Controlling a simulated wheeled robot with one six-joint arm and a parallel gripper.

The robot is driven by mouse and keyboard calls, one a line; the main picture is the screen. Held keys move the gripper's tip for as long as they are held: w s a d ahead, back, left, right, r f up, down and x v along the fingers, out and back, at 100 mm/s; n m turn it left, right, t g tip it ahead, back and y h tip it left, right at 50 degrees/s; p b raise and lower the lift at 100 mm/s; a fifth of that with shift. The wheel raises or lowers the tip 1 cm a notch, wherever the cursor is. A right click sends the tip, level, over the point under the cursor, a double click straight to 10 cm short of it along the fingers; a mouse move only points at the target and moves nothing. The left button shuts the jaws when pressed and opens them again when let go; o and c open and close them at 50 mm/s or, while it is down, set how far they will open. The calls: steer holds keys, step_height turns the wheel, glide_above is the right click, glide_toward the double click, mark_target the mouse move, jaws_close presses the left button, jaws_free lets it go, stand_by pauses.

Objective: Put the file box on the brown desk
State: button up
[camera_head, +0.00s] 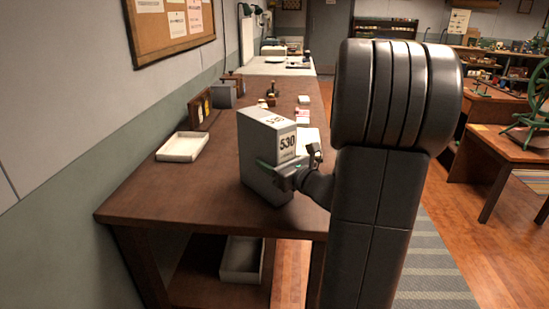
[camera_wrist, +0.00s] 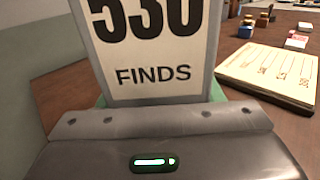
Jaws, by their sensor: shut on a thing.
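The file box (camera_head: 262,150) is grey with a white label reading 530, and it stands upright over the near part of the brown desk (camera_head: 135,200). My gripper (camera_head: 284,176) is shut on the lower part of the box from the right side. In the wrist view the file box (camera_wrist: 155,50) fills the middle, its label reading 530 FINDS, with my gripper (camera_wrist: 155,118) right below it. The box's base looks to be at or just above the desk top; I cannot tell if it touches. The fingertips are mostly hidden by the box.
A white tray (camera_head: 183,147) lies to the left on the desk. A tray (camera_head: 241,258) sits on the lower shelf. Bare desk surrounds the box in front and left.

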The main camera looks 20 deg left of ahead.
mark_target(275, 149)
steer(key=shift+r, duration=0.1)
steer(key=o, duration=1.8)
steer(key=shift+f, duration=0.2)
steer(key=v, duration=1.2)
steer(key=shift+r, duration=0.1)
steer(key=x, duration=1.2)
steer(key=shift+r+p, duration=0.4)
steer(key=shift+r, duration=1.35)
